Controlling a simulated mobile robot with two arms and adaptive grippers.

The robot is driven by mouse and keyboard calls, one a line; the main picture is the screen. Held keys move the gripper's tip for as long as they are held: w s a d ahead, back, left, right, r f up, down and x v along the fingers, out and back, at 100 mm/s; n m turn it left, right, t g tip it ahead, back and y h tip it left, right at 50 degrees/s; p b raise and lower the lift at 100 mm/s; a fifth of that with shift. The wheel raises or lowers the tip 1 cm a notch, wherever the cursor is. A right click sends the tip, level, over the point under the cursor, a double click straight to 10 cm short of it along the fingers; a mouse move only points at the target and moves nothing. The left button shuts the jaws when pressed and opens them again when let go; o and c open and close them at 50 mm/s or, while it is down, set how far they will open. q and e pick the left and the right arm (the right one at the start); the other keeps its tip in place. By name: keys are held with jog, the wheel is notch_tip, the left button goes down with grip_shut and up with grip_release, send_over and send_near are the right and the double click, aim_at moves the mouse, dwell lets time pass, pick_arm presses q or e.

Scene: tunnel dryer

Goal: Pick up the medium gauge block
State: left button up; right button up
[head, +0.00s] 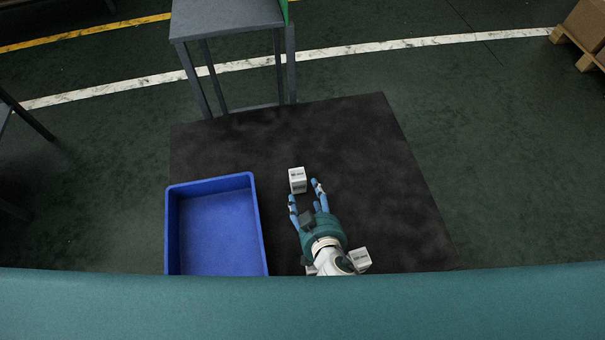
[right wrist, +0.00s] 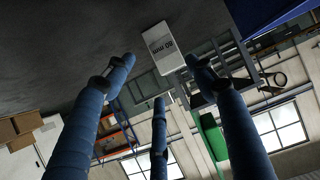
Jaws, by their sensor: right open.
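A white gauge block (head: 297,180) with dark print stands on the dark table. It also shows in the right wrist view (right wrist: 164,48), where its label seems to read 60 or 80 mm. A second white block (head: 362,259) is right of my right wrist, and a third (head: 310,270) is mostly hidden by that arm. I cannot tell for sure which is the medium one. My right gripper (head: 304,192) is open and empty, its blue fingers pointing at the first block, with their tips just short of its near side. My left gripper is not in view.
A blue bin (head: 260,235) stands on the table (head: 390,170), left of my right gripper. A grey stand (head: 228,22) is beyond the table's far edge. The table is bare to the right and around the first block.

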aim_at(303, 184)
jog(key=x, duration=0.3)
jog(key=shift+w+a+f, duration=0.1)
jog(key=shift+w+a, duration=0.1)
jog(key=shift+a, duration=0.1)
jog(key=shift+w+f, duration=0.1)
jog(key=shift+w, duration=0.25)
jog(key=x, duration=0.3)
jog(key=shift+w+f, duration=0.1)
jog(key=shift+w, duration=0.1)
jog(key=shift+w+a+f, duration=0.1)
jog(key=shift+w+f, duration=0.1)
jog(key=shift+w, duration=0.15)
jog(key=c, duration=1.2)
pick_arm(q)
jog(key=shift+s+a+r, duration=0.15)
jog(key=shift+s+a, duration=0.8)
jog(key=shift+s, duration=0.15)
pick_arm(e)
jog(key=shift+r, duration=0.15)
jog(key=shift+c, duration=0.3)
